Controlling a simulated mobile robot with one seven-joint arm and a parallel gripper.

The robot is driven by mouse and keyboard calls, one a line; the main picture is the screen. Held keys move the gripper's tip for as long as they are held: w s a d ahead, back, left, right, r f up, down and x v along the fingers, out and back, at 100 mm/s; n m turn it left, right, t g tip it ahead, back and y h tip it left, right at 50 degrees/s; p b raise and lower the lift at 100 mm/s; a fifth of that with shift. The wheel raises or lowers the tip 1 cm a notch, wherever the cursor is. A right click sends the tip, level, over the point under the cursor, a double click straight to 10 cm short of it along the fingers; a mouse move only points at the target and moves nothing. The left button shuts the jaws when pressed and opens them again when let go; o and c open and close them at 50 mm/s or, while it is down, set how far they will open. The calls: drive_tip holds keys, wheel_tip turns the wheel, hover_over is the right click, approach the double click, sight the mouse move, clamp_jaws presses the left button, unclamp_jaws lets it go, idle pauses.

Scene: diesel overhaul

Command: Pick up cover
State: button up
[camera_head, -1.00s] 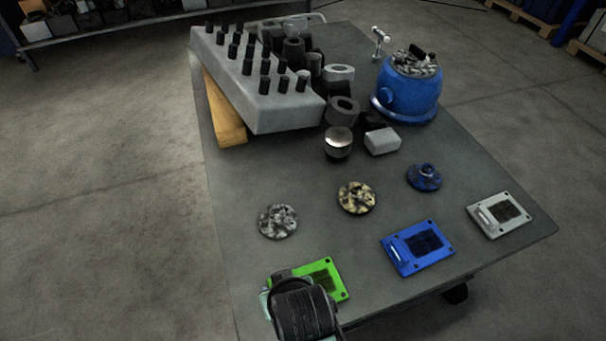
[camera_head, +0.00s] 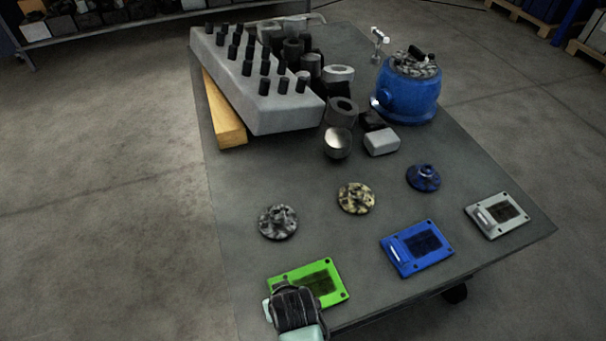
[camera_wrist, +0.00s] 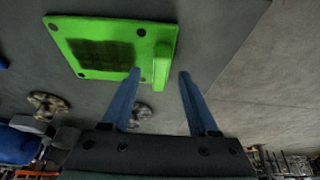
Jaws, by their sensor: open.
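A flat green cover (camera_head: 330,290) with a dark centre panel and corner holes lies at the table's near edge. A blue cover (camera_head: 433,262) and a pale grey cover (camera_head: 485,229), each with a raised handle, lie to its right. My gripper is over the green cover's left part in the head view, its fingers hidden there. In the wrist view the open, empty fingers (camera_wrist: 160,73) point towards the green cover (camera_wrist: 120,36). Its raised handle (camera_wrist: 162,62) appears in line with the gap between the fingertips. I cannot tell the height left between them.
Round flanges lie behind the covers: grey mottled (camera_head: 278,222), yellowish (camera_head: 356,198) and blue (camera_head: 423,178). Farther back are a grey block with black studs (camera_head: 262,92), a wooden beam (camera_head: 225,118) and a blue housing (camera_head: 407,95). The tabletop (camera_head: 330,238) around the covers is bare.

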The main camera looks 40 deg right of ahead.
drive_tip(key=shift+x, duration=1.3)
clamp_jaws()
drive_tip(key=shift+r, duration=0.1)
